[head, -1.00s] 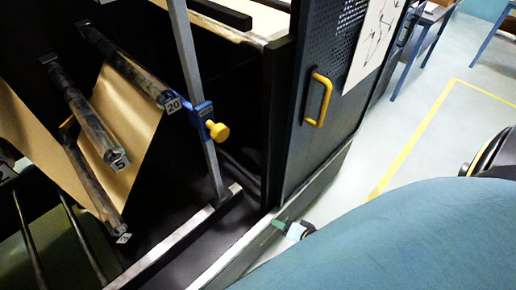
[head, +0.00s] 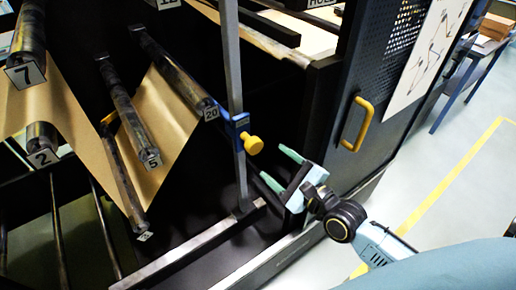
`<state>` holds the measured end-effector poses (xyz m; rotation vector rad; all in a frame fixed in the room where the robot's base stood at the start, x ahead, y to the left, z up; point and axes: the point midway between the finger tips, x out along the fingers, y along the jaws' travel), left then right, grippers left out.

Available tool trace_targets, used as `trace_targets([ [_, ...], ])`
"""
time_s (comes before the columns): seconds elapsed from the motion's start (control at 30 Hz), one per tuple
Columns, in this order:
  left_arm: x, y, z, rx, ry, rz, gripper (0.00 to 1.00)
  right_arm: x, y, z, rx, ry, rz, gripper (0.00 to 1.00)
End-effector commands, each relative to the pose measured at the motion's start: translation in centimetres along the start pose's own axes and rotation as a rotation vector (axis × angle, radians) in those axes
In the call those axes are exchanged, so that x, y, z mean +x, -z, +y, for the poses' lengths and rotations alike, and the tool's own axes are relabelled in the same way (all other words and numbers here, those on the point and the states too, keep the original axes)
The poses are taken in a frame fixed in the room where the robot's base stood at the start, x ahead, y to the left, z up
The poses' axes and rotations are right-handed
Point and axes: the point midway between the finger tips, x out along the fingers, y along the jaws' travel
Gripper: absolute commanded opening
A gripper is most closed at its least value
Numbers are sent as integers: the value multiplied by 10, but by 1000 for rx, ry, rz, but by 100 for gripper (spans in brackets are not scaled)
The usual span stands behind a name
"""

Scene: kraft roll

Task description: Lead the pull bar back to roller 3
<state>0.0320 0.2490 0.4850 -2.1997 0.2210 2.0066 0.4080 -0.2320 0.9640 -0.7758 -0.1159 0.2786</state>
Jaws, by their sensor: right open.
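My right gripper (head: 280,168) is open and empty, its two pale green fingers pointing left toward the rack. It is apart from the rack, below and right of a yellow knob (head: 253,144) on a blue clamp. Brown kraft paper (head: 172,122) runs between rollers in the rack. Roller 5 (head: 128,108), roller 20 (head: 175,68), roller 7 (head: 28,40) and roller 2 (head: 42,140) have readable tags. A lower roller (head: 124,185) has a tag too small to read surely. I cannot make out a roller 3 tag or identify the pull bar. My left gripper is out of view.
A grey upright post (head: 234,95) stands on a metal foot rail (head: 190,245) left of my right gripper. A dark cabinet door with a yellow handle (head: 357,124) stands to its right. Open floor (head: 450,170) with a yellow line lies farther right.

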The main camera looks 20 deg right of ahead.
Motion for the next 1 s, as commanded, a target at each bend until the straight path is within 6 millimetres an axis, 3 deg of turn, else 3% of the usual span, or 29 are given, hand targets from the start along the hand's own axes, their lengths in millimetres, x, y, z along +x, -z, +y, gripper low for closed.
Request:
trace_targets([
  [0.5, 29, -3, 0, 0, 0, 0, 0, 76, 2, 1, 0, 2, -1, 63],
  [0.7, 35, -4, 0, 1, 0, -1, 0, 91, 1, 1, -1, 0, -1, 63],
  [1.0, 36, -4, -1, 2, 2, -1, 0, 95, 0, 0, -1, -1, 1, 63],
])
